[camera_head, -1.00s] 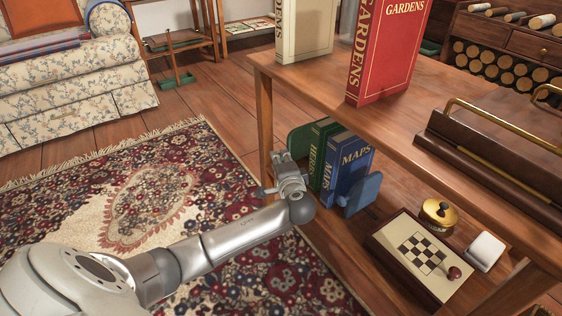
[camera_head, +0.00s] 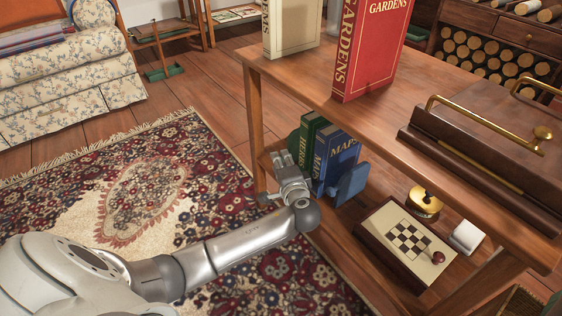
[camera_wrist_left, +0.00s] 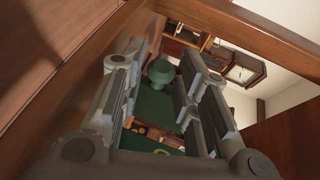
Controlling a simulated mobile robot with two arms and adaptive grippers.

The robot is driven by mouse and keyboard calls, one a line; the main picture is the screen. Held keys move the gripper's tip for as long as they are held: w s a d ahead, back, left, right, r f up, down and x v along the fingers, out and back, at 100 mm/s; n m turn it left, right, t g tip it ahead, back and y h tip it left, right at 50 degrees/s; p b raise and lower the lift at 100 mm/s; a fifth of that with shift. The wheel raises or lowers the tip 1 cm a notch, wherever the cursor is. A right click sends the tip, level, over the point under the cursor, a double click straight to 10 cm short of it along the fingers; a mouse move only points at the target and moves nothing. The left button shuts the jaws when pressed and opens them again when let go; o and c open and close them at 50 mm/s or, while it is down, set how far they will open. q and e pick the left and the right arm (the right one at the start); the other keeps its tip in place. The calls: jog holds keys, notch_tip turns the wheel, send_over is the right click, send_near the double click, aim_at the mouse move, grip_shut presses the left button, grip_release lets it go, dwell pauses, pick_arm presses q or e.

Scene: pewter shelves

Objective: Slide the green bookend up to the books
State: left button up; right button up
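The green bookend (camera_head: 293,141) stands on the lower shelf, left of the green HERBS book (camera_head: 309,138); the books and my gripper partly hide it. The blue MAPS book (camera_head: 338,160) leans beside HERBS, with a blue bookend (camera_head: 351,184) on its right. My left gripper (camera_head: 283,160) is at the shelf's left end, in front of the green bookend. In the left wrist view its fingers (camera_wrist_left: 155,95) are apart, with the green bookend (camera_wrist_left: 153,108) showing in the gap; I cannot tell if they touch it. My right gripper is not in view.
The table top (camera_head: 310,88) overhangs the lower shelf, and a table leg (camera_head: 255,125) stands just left of my gripper. The rug (camera_head: 140,190) lies clear at left.

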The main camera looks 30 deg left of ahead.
pick_arm(q)
jog(key=v, duration=1.2)
